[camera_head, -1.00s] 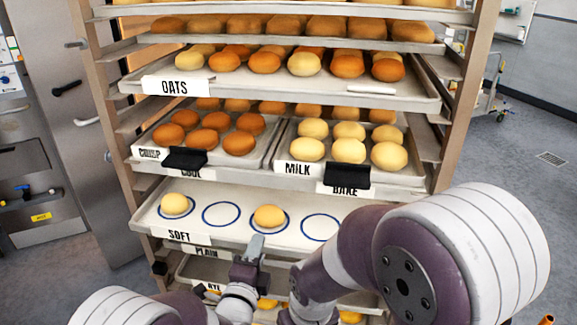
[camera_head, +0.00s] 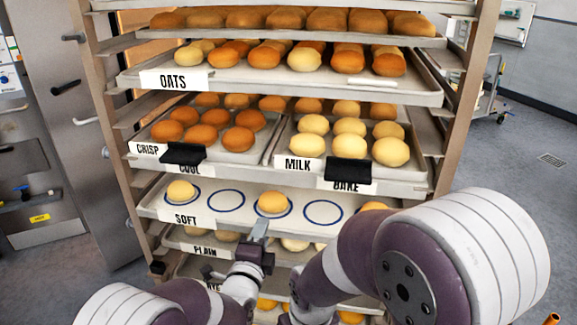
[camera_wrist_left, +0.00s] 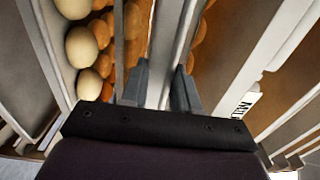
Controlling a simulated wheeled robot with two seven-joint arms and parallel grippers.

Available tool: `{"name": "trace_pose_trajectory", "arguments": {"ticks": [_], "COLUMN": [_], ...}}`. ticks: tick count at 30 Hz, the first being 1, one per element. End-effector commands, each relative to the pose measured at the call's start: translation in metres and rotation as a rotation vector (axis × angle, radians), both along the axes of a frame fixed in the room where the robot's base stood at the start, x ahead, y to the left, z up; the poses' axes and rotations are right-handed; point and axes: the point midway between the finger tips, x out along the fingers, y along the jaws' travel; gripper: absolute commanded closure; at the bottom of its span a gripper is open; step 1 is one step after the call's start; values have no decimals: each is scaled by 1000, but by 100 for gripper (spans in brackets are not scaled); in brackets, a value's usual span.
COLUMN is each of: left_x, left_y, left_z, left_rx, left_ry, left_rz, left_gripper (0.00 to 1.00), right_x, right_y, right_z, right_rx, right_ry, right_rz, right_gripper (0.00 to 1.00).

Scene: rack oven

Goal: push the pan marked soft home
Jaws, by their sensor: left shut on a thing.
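The pan marked SOFT (camera_head: 305,229) sits in the rack below the CRISP and MILK pans. My left gripper (camera_head: 258,230) is at the middle of the pan's front edge. In the left wrist view its two dark fingers (camera_wrist_left: 165,85) are shut on a pale metal rim between them. My right arm covers the pan's right front, and its gripper is out of view.
The rack's upright posts (camera_head: 462,110) stand on both sides. Above are the CRISP pan (camera_head: 148,149) and MILK pan (camera_head: 305,164), with black clips on the front. The PLAIN pan (camera_head: 205,251) with buns is close below. Floor is open at the right.

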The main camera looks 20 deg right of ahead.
Motion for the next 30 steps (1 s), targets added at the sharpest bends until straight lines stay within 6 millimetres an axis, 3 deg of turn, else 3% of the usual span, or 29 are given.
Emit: {"name": "trace_pose_trajectory", "arguments": {"ticks": [11,30], "left_x": [3,29], "left_y": [-2,-20], "left_z": [5,5], "left_rx": [-9,-13], "left_ry": [-12,-18], "left_rz": [0,-1], "left_gripper": [100,100], "right_x": [0,0], "right_y": [0,0], "right_z": [-2,-19], "right_rx": [0,0], "right_ry": [0,0], "right_rz": [0,0], "right_gripper": [57,57]}}
